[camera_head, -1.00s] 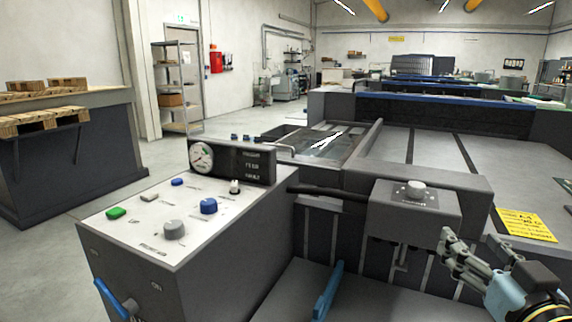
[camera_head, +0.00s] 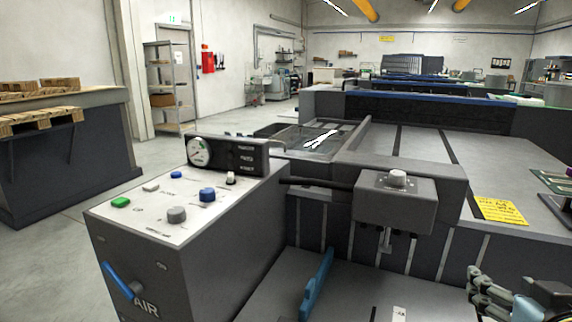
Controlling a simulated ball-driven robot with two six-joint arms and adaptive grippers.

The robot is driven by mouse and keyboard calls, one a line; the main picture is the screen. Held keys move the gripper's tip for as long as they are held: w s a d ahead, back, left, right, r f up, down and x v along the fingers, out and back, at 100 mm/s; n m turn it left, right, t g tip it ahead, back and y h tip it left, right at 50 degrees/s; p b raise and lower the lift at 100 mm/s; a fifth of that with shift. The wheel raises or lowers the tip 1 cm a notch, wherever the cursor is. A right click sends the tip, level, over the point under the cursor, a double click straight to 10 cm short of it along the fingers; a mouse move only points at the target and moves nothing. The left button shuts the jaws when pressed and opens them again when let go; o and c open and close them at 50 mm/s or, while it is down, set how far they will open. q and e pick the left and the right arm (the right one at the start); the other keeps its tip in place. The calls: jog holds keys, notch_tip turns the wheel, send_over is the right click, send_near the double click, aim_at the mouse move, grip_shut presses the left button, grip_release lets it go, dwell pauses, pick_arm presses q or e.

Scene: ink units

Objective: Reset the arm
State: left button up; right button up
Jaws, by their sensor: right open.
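My right gripper (camera_head: 478,292) is at the lower right edge of the head view, partly cut off by the frame. It is open, with nothing seen between its fingers. It is apart from the grey knob box (camera_head: 395,205) to its upper left. My left gripper does not show.
A control console (camera_head: 185,225) with a gauge (camera_head: 199,151), buttons and a blue AIR lever (camera_head: 123,283) stands at left centre. A blue handle (camera_head: 317,285) rises in front. A yellow label (camera_head: 499,211) lies on the machine bed at right. Wooden pallets (camera_head: 42,118) are at far left.

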jog(key=s+a+f+n+g+y, duration=0.1)
jog(key=s+a+f+g, duration=0.15)
jog(key=s, duration=0.35)
jog(key=s+a+f+n+g+y, duration=0.1)
jog(key=s+f+g, duration=0.1)
jog(key=s+g, duration=0.35)
jog(key=s+a+f+n+g+y, duration=0.2)
jog(key=s+f, duration=0.1)
jog(key=s, duration=0.5)
notch_tip(320, 180, down, 26)
jog(key=s+d+g, duration=0.1)
jog(key=s+d, duration=0.1)
jog(key=s, duration=0.1)
jog(key=s+d+f+m+g, duration=0.1)
jog(key=s+f, duration=1.3)
jog(key=s, duration=0.3)
jog(key=shift+d+f+g, duration=0.15)
jog(key=shift+f+g, duration=0.1)
jog(key=shift+g, duration=0.05)
jog(key=shift+s, duration=0.1)
